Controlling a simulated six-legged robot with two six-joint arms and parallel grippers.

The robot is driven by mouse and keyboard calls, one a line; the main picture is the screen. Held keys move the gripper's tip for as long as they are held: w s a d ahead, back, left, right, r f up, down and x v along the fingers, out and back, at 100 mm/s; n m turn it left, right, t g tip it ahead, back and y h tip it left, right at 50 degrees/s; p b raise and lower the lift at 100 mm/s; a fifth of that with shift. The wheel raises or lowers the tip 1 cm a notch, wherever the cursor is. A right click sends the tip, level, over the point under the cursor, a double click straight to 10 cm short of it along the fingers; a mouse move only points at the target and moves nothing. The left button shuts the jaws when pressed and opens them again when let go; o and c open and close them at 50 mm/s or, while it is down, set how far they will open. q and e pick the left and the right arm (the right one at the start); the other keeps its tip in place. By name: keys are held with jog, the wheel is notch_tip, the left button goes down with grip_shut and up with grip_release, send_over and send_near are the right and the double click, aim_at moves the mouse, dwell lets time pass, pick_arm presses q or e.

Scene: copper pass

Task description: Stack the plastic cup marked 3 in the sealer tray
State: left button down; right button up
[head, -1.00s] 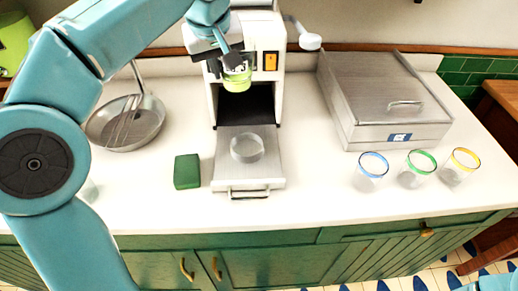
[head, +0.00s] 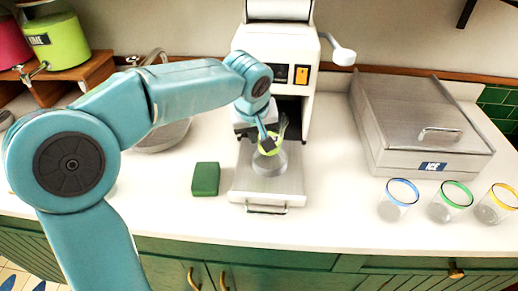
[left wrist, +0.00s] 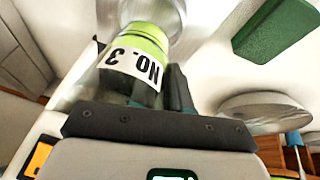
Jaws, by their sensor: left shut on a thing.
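The plastic cup marked 3 is clear with a lime band, and its "NO. 3" label (left wrist: 133,66) shows in the left wrist view. My left gripper (head: 268,147) is shut on this cup (head: 271,150) and holds it over the sealer tray. The metal sealer tray (head: 250,193) is pulled out in front of the white sealer (head: 275,55). A clear round cup or ring (head: 268,165) stands on the tray, right below the held cup. I cannot tell whether the two touch. My right gripper is not in view.
A green block (head: 205,179) lies left of the tray. Three clear cups with blue (head: 398,200), green (head: 450,202) and yellow (head: 497,204) rims stand at the right, before the metal ice bin (head: 420,125). A pan (head: 165,135) is partly behind my left arm.

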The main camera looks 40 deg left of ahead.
aim_at(259, 148)
pick_arm(q)
notch_tip(259, 148, down, 4)
jog(key=shift+d+r, duration=0.15)
jog(key=shift+f, duration=0.5)
jog(key=shift+r, duration=0.1)
jog(key=shift+b, duration=0.3)
